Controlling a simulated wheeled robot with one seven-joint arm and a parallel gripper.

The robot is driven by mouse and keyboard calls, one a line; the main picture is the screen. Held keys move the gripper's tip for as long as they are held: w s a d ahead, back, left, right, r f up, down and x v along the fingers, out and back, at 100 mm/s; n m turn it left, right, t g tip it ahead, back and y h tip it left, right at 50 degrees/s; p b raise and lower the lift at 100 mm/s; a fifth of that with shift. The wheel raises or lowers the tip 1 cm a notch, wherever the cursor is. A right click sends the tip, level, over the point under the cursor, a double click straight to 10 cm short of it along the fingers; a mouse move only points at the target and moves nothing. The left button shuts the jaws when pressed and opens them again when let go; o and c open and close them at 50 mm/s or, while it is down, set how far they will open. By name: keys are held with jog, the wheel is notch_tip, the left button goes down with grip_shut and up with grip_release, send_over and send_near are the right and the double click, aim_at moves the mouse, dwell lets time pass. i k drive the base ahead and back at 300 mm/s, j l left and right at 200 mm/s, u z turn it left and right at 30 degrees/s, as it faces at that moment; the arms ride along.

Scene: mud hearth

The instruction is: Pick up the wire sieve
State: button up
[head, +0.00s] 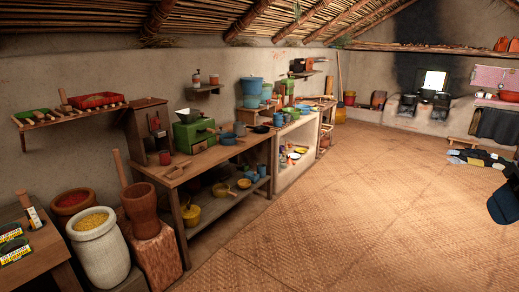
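I cannot make out a wire sieve for sure in the head view. Many small kitchen things stand along the left wall, too small to tell apart at this distance. The wooden worktable (188,172) carries a green box (194,136), blue pots and a dark flat pan (261,129). Its lower shelf (226,206) holds yellow and blue pots. My gripper's fingers do not show. A dark blue rounded shape (506,200) is cut off by the right edge, and I cannot tell what it is.
A wooden mortar with pestle (139,203) stands on a stump (158,258) at the left front, beside a pale pot of yellow grain (98,250). A clay hearth (420,112) is at the back right. The woven mat floor (330,215) is clear in the middle.

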aim_at(233, 140)
jog(key=i+u, duration=0.15)
jog(key=i, duration=2.05)
jog(key=i+u, duration=0.15)
jog(key=i, duration=0.35)
jog(key=i+l+u, duration=0.15)
jog(key=i, duration=0.4)
jog(key=i+l+u, duration=0.1)
jog(key=i, duration=0.4)
jog(key=i+l+u, duration=0.15)
jog(key=i, duration=0.35)
jog(key=i+l+u, duration=0.15)
jog(key=i+l, duration=0.2)
jog(key=i, duration=0.15)
